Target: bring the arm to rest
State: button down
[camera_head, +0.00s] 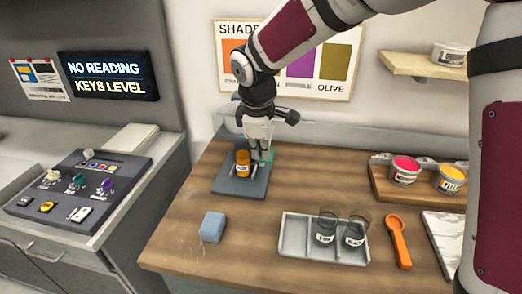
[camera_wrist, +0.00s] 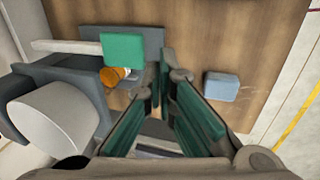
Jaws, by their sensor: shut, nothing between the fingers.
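My gripper (camera_head: 261,158) hangs pointing down just behind and to the right of an orange labelled bottle (camera_head: 243,164) in the head view. The bottle stands upright on a dark grey base (camera_head: 240,188). In the wrist view, my gripper's green-padded fingers (camera_wrist: 165,76) meet at the tips with nothing between them. The orange bottle (camera_wrist: 112,76) is to their left, partly hidden by a green square piece (camera_wrist: 123,49). The bottle and the gripper look apart.
A blue block (camera_head: 212,227) lies on the wooden table. A grey tray (camera_head: 292,240) holds two dark cups (camera_head: 326,230). An orange scoop (camera_head: 398,242) lies to its right. Pink (camera_head: 404,171) and yellow (camera_head: 450,180) tubs stand on a wooden board. A dark switch panel (camera_head: 80,190) is at left.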

jog(key=s+d+r+m+t, duration=0.1)
jog(key=s+d+r+m, duration=0.7)
jog(key=s+d+r, duration=0.35)
jog(key=s+d+m, duration=0.3)
jog(key=s+m, duration=0.1)
jog(key=s, duration=0.4)
jog(key=s+d+m+t, duration=0.1)
jog(key=s+d+m, duration=0.2)
jog(key=s, duration=0.5)
jog(key=shift+d+f+m+y, duration=0.15)
jog(key=shift+d+m+y, duration=0.15)
jog(key=shift+d+m, duration=0.1)
